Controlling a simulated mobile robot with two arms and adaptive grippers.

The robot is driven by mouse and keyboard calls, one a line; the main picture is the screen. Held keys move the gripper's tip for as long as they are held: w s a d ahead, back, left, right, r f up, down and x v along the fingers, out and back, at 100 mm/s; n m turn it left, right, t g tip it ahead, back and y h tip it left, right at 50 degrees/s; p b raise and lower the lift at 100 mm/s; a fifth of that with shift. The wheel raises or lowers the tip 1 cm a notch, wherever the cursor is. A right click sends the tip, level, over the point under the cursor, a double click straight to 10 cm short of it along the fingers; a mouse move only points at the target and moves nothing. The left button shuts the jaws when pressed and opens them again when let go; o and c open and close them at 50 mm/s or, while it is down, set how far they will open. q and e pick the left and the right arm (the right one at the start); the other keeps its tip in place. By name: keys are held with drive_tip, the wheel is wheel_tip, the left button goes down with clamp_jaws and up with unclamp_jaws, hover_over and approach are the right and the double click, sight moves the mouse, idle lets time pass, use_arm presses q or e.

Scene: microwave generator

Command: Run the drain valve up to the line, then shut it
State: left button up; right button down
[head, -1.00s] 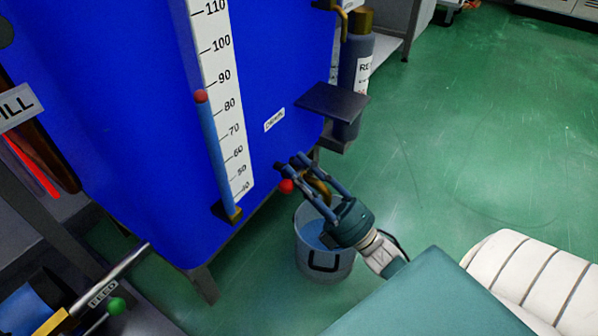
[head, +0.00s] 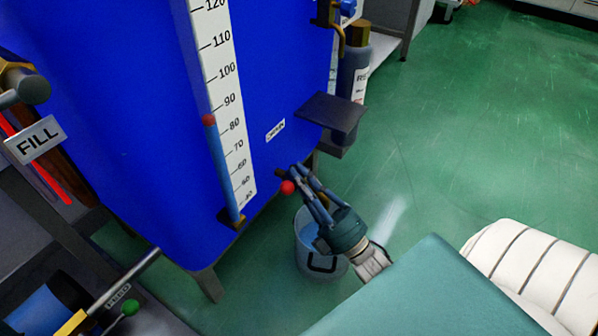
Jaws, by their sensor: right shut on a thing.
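The blue tank (head: 150,130) carries a white scale (head: 222,100) and a sight tube (head: 224,172) with blue liquid. A red float (head: 209,119) tops the liquid, between the 80 and 90 marks. My right gripper (head: 297,174) is at the drain valve low on the tank, shut on its handle, whose red knob (head: 287,187) shows beside the fingers. The fingers hide most of the valve. A grey bucket (head: 312,262) with blue liquid inside stands below, partly hidden by my gripper. My left gripper is not in view.
A dark shelf plate (head: 332,112) juts from the tank above my right gripper. A dark gas cylinder (head: 354,75) stands behind. A FILL sign (head: 35,138) and a green-knobbed FEED lever (head: 130,307) are at left. The green floor (head: 470,130) at right is clear.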

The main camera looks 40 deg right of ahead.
drive_tip(key=c, duration=1.8)
unclamp_jaws()
drive_tip(key=shift+f, duration=0.1)
drive_tip(key=s+d+f, duration=0.1)
drive_tip(key=s+d, duration=0.2)
drive_tip(key=s, duration=1.1)
drive_tip(key=shift+s+d+f, duration=0.15)
drive_tip(key=shift+f, duration=0.15)
